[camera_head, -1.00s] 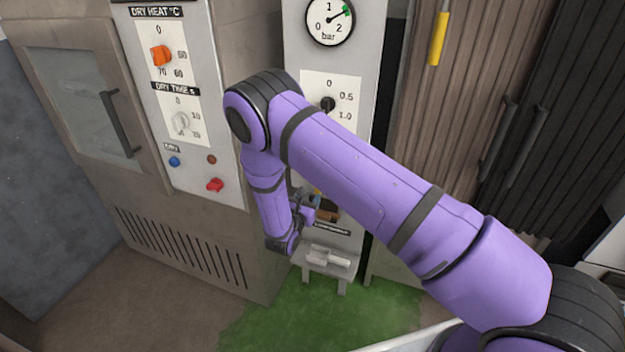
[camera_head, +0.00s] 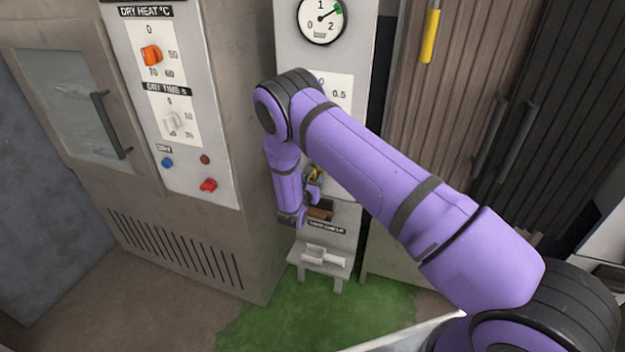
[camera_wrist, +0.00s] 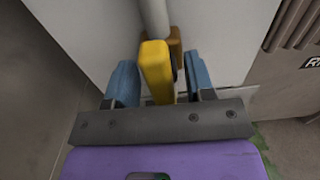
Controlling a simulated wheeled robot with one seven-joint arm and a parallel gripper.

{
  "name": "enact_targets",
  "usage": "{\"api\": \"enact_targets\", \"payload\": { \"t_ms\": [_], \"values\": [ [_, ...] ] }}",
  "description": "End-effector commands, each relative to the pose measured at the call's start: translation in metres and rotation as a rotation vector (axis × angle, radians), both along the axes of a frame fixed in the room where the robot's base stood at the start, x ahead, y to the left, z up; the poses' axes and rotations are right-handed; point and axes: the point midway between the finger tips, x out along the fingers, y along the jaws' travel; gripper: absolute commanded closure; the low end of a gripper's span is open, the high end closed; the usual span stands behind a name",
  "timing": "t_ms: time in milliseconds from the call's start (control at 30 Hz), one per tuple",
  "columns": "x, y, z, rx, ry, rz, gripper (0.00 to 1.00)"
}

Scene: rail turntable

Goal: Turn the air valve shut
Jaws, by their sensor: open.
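The air valve's yellow handle (camera_wrist: 155,72) stands between my gripper's two blue fingers in the wrist view, in front of a pale vertical pipe (camera_wrist: 153,15). My gripper (camera_wrist: 159,66) is open, one finger on each side of the handle. A gap shows on both sides, wider on the right. In the head view my gripper (camera_head: 313,186) is small and partly hidden by my purple arm. A bit of yellow (camera_head: 317,173) shows beside it. The valve's body is mostly hidden.
A brown block (camera_head: 321,209) sits below the gripper, above a small grey stand (camera_head: 321,258). A pressure gauge (camera_head: 321,17) tops the panel, its needle in the upper right. A dryer cabinet (camera_head: 185,130) stands left; brown slatted doors (camera_head: 435,120) stand right.

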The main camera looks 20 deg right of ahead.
Motion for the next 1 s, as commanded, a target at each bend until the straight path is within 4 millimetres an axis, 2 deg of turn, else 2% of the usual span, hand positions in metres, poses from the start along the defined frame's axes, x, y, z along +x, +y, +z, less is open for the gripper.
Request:
{"api": "enact_targets", "payload": {
  "t_ms": [233,267,400,433,767,1000],
  "values": [
    [0.0008,-0.0006,0.0,0.0,0.0,0.0,0.51],
    [0.0008,-0.0006,0.0,0.0,0.0,0.0,0.53],
    [0.0007,-0.0004,0.0,0.0,0.0,0.0,0.86],
    [0.0007,-0.0004,0.0,0.0,0.0,0.0,0.9],
    [0.0001,-0.0006,-0.0002,0.032,-0.022,0.0,0.9],
    [-0.0012,-0.0021,-0.0005,0.142,-0.102,0.0,0.9]
  ]
}}
